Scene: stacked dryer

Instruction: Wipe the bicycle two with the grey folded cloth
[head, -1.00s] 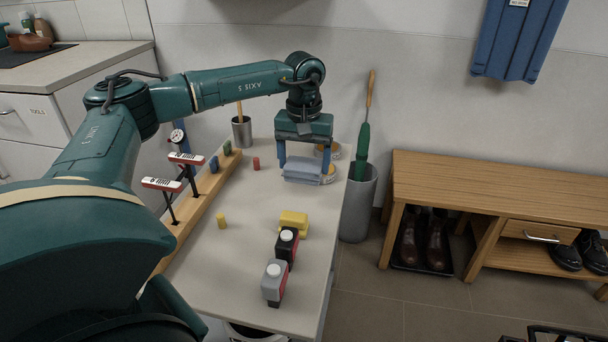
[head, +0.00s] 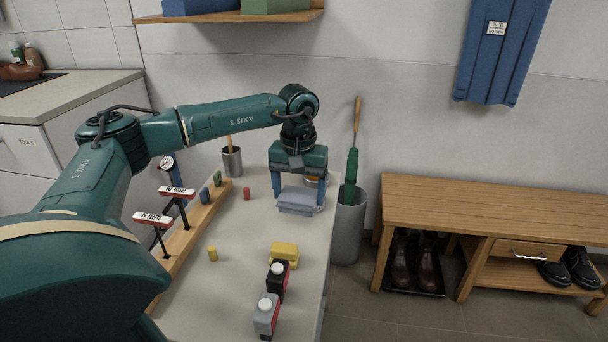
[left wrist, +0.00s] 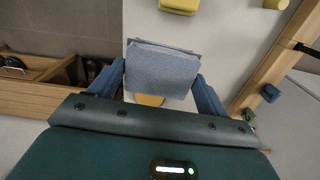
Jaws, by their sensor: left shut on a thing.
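My left gripper (head: 298,192) is shut on the grey folded cloth (head: 297,202) at the far end of the narrow table (head: 235,285). The cloth also shows between the blue fingers in the left wrist view (left wrist: 162,70). I cannot tell whether it touches the tabletop. A round orange-yellow thing (left wrist: 149,99) shows partly beneath the cloth. No bicycle shows in either view. My right gripper is not in view.
A grey bin (head: 347,230) and wooden bench (head: 480,207) are to the right.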

